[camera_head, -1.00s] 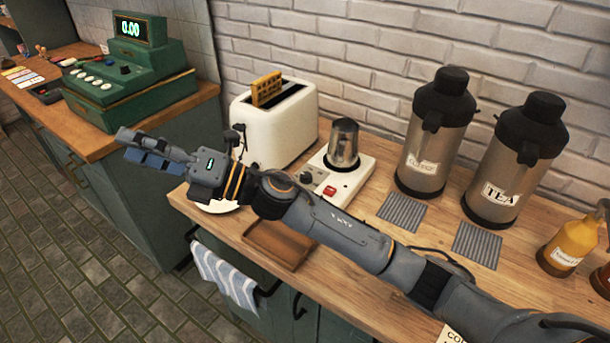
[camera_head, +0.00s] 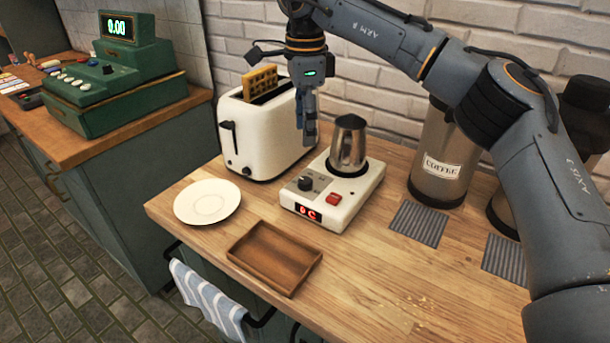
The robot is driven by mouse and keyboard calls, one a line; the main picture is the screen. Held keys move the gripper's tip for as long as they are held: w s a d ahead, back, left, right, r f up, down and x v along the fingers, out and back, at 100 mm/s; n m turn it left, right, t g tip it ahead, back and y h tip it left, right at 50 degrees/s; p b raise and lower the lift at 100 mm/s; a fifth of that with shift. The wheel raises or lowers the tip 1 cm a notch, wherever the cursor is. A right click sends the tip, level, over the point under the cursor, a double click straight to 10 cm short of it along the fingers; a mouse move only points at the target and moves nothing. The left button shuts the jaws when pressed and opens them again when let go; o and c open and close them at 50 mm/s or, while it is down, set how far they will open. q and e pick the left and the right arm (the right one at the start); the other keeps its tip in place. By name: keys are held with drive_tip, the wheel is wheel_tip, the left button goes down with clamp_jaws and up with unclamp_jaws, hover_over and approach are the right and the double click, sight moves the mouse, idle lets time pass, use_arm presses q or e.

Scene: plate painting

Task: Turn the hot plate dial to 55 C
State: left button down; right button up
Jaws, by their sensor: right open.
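The white hot plate (camera_head: 350,211) stands on the wooden counter with a metal jug (camera_head: 348,147) on its heating disc. Its dark dial (camera_head: 305,184) is on the front left of the top, and its red display reads 0 C (camera_head: 308,213). A red switch (camera_head: 333,199) sits right of the dial. My right gripper (camera_head: 307,138) points down above and behind the dial, between the toaster and the jug, apart from the dial. It is open and holds nothing visible; its fingers overlap in this view. My left gripper is out of view.
A toaster (camera_head: 262,145) with a waffle stands left of the hot plate. A white plate (camera_head: 207,202) and a wooden tray (camera_head: 262,283) lie in front. A coffee flask (camera_head: 440,160) stands at right, beside another flask partly hidden by my arm.

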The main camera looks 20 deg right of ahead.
sight(305, 180)
wheel_tip(305, 180, down, 12)
drive_tip(key=shift+r+p, duration=0.1)
drive_tip(key=shift+p, duration=0.25)
clamp_jaws()
